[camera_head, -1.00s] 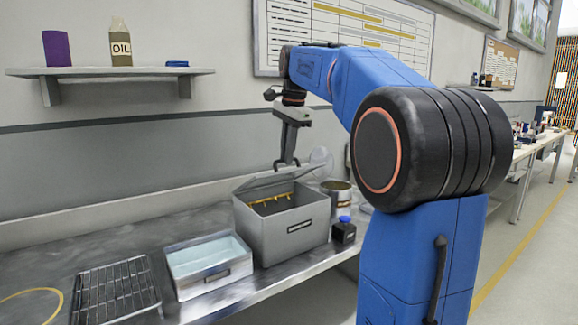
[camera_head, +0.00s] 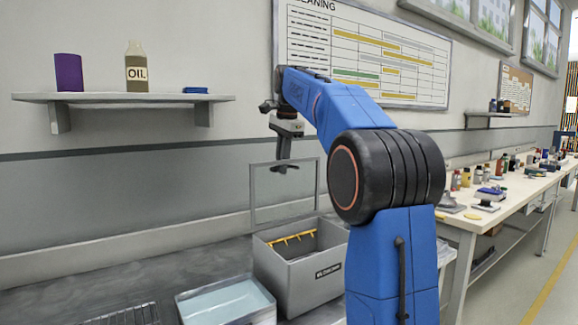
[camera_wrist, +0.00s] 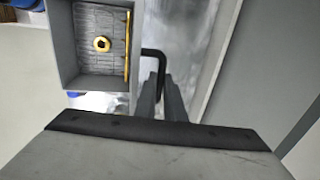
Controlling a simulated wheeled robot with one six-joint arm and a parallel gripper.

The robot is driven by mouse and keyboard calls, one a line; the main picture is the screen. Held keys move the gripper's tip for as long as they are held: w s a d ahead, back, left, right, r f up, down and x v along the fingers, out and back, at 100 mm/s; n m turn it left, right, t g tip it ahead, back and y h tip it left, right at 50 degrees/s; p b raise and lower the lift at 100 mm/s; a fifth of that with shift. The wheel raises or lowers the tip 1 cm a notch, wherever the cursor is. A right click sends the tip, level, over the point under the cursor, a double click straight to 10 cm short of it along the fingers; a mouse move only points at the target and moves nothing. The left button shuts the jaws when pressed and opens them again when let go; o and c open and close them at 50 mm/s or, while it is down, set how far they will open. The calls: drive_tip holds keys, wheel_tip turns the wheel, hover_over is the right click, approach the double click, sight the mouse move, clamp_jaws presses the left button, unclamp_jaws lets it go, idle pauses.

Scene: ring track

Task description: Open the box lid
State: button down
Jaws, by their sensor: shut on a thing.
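The grey box (camera_head: 312,278) stands on the workbench with its top open. Its grey lid (camera_head: 268,205) stands about upright at the back edge of the box. My gripper (camera_head: 286,167) is at the upper part of the lid, shut on the lid's dark handle. In the wrist view my gripper's fingers (camera_wrist: 161,100) close around the black bent handle (camera_wrist: 153,54). The wrist view also shows the box interior (camera_wrist: 98,22), with a gold ring-shaped part (camera_wrist: 102,44) on its floor and a yellow strip (camera_wrist: 127,50) along one side.
A tray of pale blue liquid (camera_head: 228,303) stands left of the box, with a wire rack (camera_head: 130,315) beyond it. A wall shelf (camera_head: 125,98) holds a purple cylinder, an oil bottle and a blue item. The wall is close behind the lid.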

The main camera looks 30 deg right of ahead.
drive_tip(key=w, duration=0.3)
drive_tip(key=shift+w+f, duration=0.35)
drive_tip(key=shift+w, duration=0.05)
drive_tip(key=c, duration=1.8)
unclamp_jaws()
drive_tip(key=shift+c, duration=0.2)
wheel_tip(320, 180, up, 12)
drive_tip(key=s, duration=0.2)
drive_tip(key=shift+s+f, duration=0.15)
